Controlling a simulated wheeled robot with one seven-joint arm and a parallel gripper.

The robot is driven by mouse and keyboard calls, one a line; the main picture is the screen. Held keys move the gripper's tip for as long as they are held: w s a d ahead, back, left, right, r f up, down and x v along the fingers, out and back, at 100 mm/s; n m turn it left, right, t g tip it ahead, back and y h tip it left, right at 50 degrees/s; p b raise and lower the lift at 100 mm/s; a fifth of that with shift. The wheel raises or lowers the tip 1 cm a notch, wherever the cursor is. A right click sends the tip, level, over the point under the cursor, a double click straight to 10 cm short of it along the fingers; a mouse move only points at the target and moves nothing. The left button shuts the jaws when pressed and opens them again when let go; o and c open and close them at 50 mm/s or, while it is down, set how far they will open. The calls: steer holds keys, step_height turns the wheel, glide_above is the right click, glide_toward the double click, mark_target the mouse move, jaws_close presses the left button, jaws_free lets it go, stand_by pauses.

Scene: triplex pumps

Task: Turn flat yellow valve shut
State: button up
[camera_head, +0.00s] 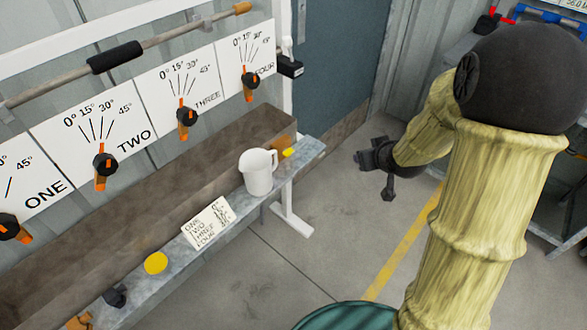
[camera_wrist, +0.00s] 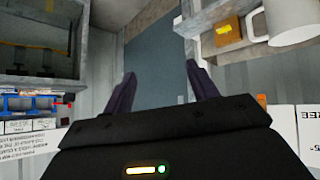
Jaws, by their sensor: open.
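I cannot identify a flat yellow valve for certain in either view. Black-and-orange valve handles sit on the white dial panels, such as those on panel TWO (camera_head: 104,165), panel THREE (camera_head: 186,118) and panel FOUR (camera_head: 250,79). They look orange rather than yellow. My gripper (camera_head: 374,162) is out over the floor, right of the bench and apart from the panels. In the wrist view its two dark fingers (camera_wrist: 162,92) are spread with nothing between them.
A metal bench (camera_head: 130,298) carries a white jug (camera_head: 258,172), a lettered card (camera_head: 208,223), a yellow disc (camera_head: 156,262) and a small yellow piece (camera_head: 288,153). A rusty trough (camera_head: 130,212) runs behind. A shelf unit (camera_wrist: 38,80) stands left in the wrist view. Open floor lies between.

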mark_target(291, 153)
steer(key=w+a+f+n+t+y+b, duration=0.1)
steer(key=w+a+f+n+y+b, duration=0.2)
steer(key=f+y+b, duration=0.3)
steer(key=w+a+f+n+y+b, duration=0.3)
steer(key=f+y+b, duration=0.4)
steer(key=f+b, duration=0.3)
step_height(291, 153, down, 3)
steer(key=shift+w+a+f+n+t, duration=0.2)
steer(key=shift+w+a+n+t, duration=0.25)
steer(key=shift+a, duration=0.25)
steer(key=b+x, duration=0.2)
steer(key=x, duration=1.5)
steer(key=shift+w+a+b, duration=0.15)
steer(key=shift+a+b, duration=0.05)
steer(key=shift+b, duration=0.1)
steer(key=c, duration=1)
